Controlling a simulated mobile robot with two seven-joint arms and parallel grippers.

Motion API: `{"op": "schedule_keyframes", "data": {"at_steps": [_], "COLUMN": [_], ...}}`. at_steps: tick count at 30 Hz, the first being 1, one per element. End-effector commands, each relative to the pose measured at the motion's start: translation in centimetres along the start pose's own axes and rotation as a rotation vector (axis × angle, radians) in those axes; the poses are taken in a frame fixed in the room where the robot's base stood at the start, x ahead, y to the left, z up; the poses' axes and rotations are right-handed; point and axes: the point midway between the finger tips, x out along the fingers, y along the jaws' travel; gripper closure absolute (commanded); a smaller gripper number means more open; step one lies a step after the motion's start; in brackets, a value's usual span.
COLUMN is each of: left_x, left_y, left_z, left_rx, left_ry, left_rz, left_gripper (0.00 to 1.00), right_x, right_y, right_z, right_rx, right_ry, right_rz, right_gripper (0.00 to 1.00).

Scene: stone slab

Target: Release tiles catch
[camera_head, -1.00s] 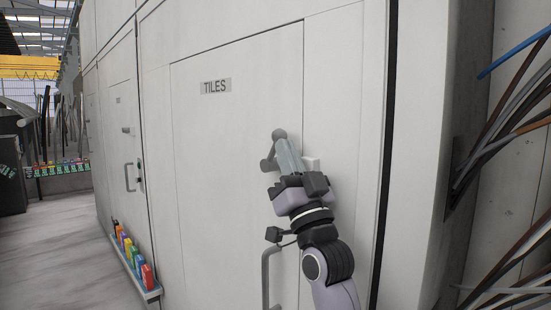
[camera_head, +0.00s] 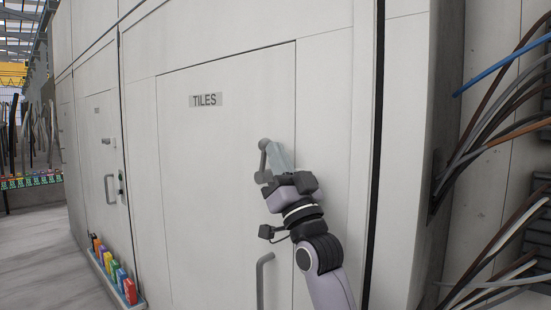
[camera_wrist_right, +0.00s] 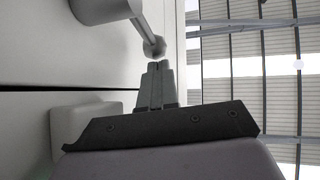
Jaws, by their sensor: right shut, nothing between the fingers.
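The tiles door (camera_head: 220,200) is a pale panel with a TILES sign (camera_head: 206,100), and it looks closed. Its catch (camera_head: 263,160) is a grey lever near the door's right edge, with its round knob uppermost and nearly upright. My right gripper (camera_head: 273,147) is shut and empty, its fingertips at the right side of the knob. In the right wrist view the shut fingertips (camera_wrist_right: 158,66) are just below the catch's knob (camera_wrist_right: 154,47); I cannot tell whether they touch. The lever's thick pivot shows at upper left there. My left gripper is not in view.
A grey vertical handle (camera_head: 264,280) is below the catch, beside my right forearm. A ledge with coloured boxes (camera_head: 115,270) runs along the wall at lower left. Loose cables (camera_head: 495,130) hang at the right. The floor at left is clear.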

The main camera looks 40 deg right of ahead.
Motion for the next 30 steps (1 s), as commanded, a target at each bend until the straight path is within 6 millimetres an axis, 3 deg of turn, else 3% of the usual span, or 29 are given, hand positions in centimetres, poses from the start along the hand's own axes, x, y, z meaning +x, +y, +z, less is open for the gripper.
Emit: {"op": "schedule_keyframes", "data": {"at_steps": [12,30], "left_x": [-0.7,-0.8], "left_y": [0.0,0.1], "left_z": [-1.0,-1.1], "left_rx": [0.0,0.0], "left_ry": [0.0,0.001], "left_rz": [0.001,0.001], "left_gripper": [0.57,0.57], "right_x": [1.2,1.3], "right_y": [-0.2,-0.3], "right_z": [-0.3,-0.1], "right_rx": [0.0,0.0], "right_ry": [-0.001,-0.003], "right_rz": [0.0,0.0], "right_gripper": [1.0,1.0]}}
